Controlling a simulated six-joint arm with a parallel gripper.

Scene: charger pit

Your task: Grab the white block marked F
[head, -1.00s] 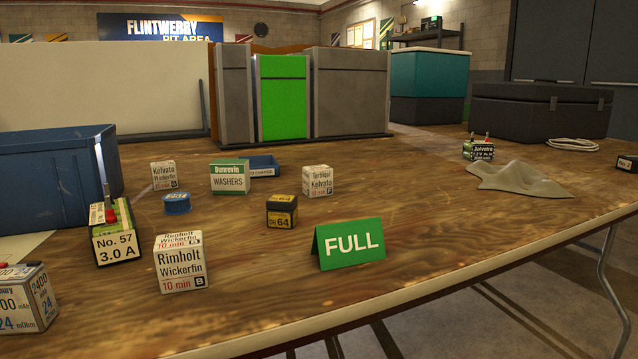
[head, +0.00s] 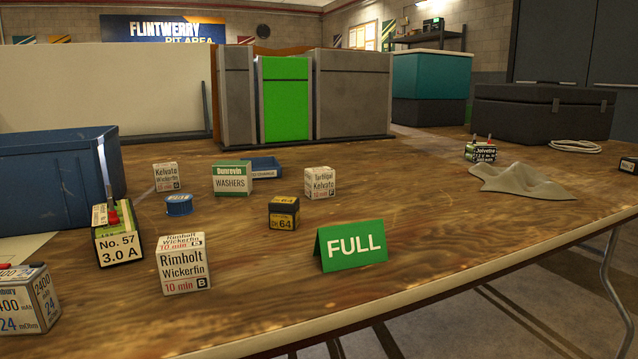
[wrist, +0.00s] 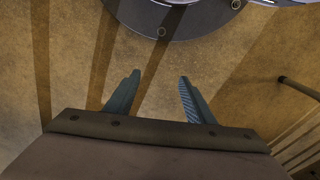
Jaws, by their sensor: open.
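A white block printed "Kelvato" (head: 319,182) stands on the wooden table, right of the middle group, in the head view. Its small dark corner mark looks like F, but it is tiny. Two similar white blocks stand to its left: a large "Rimholt Wickerfin" block (head: 183,265) marked B near the front, and a smaller "Kelvato Wickerfin" block (head: 165,177) farther back, its mark hard to read. My gripper (wrist: 159,76) shows only in the wrist view. It is open and empty, above a tan floor, with no block in that view.
A dark 64 box (head: 283,213), a washers box (head: 232,178), a blue tray (head: 266,165) and a blue spool (head: 179,205) stand around the blocks. A blue bin (head: 50,185) is at left, a grey cloth (head: 520,181) at right.

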